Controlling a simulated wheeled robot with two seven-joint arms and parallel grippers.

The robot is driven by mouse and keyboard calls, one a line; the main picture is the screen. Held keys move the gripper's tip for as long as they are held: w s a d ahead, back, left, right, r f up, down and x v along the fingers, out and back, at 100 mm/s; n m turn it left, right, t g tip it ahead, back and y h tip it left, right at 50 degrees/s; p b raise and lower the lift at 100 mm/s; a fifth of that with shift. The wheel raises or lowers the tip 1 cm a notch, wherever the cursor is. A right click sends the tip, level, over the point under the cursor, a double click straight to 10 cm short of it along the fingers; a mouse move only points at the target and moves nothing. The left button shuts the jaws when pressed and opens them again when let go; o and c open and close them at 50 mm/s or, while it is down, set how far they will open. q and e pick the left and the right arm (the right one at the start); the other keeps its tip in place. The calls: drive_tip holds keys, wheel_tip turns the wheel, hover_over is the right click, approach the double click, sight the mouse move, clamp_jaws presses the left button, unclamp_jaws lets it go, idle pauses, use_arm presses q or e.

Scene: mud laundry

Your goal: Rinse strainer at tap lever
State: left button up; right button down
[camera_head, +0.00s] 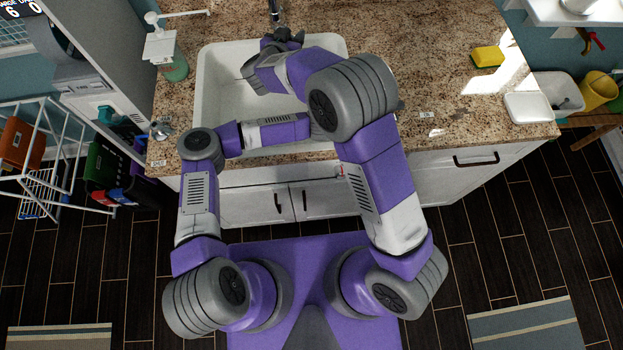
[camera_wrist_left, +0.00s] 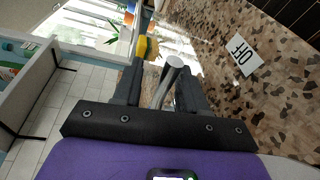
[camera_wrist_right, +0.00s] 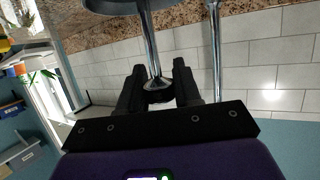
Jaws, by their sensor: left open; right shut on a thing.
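In the right wrist view my right gripper (camera_wrist_right: 158,75) is shut on the end of a metal handle. The handle (camera_wrist_right: 148,35) runs up to a dark, round-rimmed piece at the top edge, which looks like the strainer (camera_wrist_right: 110,4). In the head view this gripper (camera_head: 285,38) is over the back of the sink by the tap; the strainer cannot be made out there. In the left wrist view my left gripper (camera_wrist_left: 163,78) is open, with a grey metal lever (camera_wrist_left: 174,66) between its fingers; contact cannot be told. My right arm hides this gripper in the head view.
The white sink (camera_head: 225,100) is under my arms. A soap dispenser (camera_head: 172,60) stands at its left. A yellow sponge (camera_head: 487,56) and white dish (camera_head: 527,107) lie on the right counter. An OFF label (camera_wrist_left: 244,53) lies beside the lever.

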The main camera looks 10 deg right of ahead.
use_arm(q)
drive_tip(key=v, duration=0.8)
drive_tip(key=shift+s+a, duration=0.1)
drive_tip(key=shift+s, duration=0.2)
drive_tip(key=s+a+f+m+g+y, duration=0.1)
drive_tip(key=s+f+m+g, duration=0.1)
drive_tip(key=s+m, duration=0.3)
drive_tip(key=s+a+f+m+g+y, duration=0.1)
drive_tip(key=s+a+f+m+y, duration=0.15)
drive_tip(key=s, duration=0.45)
drive_tip(key=s+a+f+n+t+y, duration=0.1)
drive_tip(key=a+f+n+t+y, duration=0.2)
drive_tip(key=a+f, duration=0.6)
drive_tip(key=a+n+y, duration=0.2)
drive_tip(key=a, duration=0.1)
drive_tip(key=shift+s+f, duration=0.3)
drive_tip(key=shift+f, duration=0.1)
drive_tip(key=shift+a+n, duration=0.1)
drive_tip(key=shift+n, duration=0.15)
drive_tip(key=shift+f, duration=0.2)
use_arm(e)
drive_tip(key=s+d, duration=0.1)
drive_tip(key=s, duration=0.6)
drive_tip(key=shift+s+d, duration=0.3)
drive_tip(key=shift+s, duration=0.1)
